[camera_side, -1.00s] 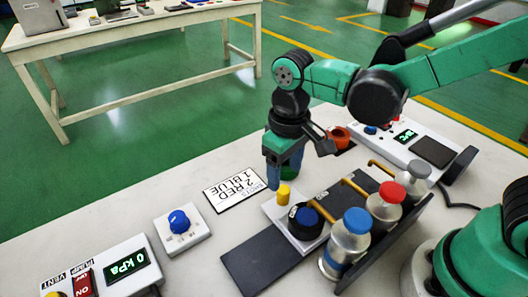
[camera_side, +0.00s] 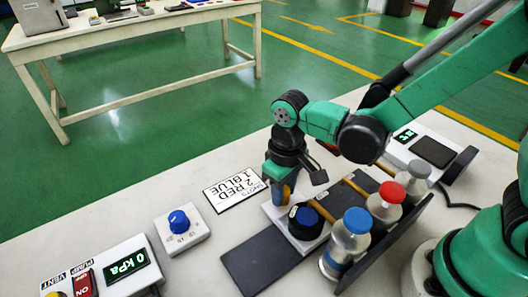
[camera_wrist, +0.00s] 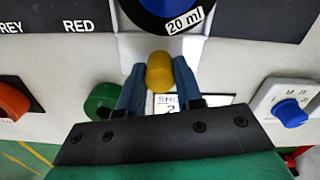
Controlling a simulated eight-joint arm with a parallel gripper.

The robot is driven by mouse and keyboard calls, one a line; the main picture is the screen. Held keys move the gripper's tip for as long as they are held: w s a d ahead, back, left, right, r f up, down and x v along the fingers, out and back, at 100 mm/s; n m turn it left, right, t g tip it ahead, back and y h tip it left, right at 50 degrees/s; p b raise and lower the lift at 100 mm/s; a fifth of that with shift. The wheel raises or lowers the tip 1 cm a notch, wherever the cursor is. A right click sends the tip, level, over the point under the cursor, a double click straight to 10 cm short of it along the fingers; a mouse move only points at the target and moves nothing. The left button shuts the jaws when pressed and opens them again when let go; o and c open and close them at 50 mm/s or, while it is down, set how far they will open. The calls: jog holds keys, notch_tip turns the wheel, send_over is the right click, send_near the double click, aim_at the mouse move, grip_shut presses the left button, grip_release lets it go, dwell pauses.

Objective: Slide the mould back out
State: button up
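The mould is a dark round cup with a blue inside (camera_side: 305,223). It sits on a white slide plate (camera_side: 278,216) beside the blue-capped bottle. Its blue inside and 20 ml label (camera_wrist: 184,21) show at the top of the wrist view. A yellow peg (camera_wrist: 160,72) stands at the plate's outer end. My gripper (camera_side: 281,188) is lowered over the peg. In the wrist view the two blue fingers of my gripper (camera_wrist: 159,77) stand on either side of the peg, very close to it. Whether they touch it is unclear.
Blue-capped (camera_side: 347,240), red-capped (camera_side: 387,204) and grey-capped (camera_side: 415,183) bottles stand in a row behind the mould. A dark strip (camera_side: 262,258) lies left of the plate. A card (camera_side: 236,189), a blue-knob box (camera_side: 181,230) and an orange cup (camera_wrist: 13,98) are nearby.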

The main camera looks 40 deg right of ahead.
grip_shut()
dwell(1.0)
jog(key=shift+a, duration=0.1)
jog(key=a, duration=1)
jog(key=shift+a, duration=0.3)
jog(key=o, duration=0.7)
grip_release()
jog(key=shift+d, duration=0.1)
jog(key=shift+r, duration=0.1)
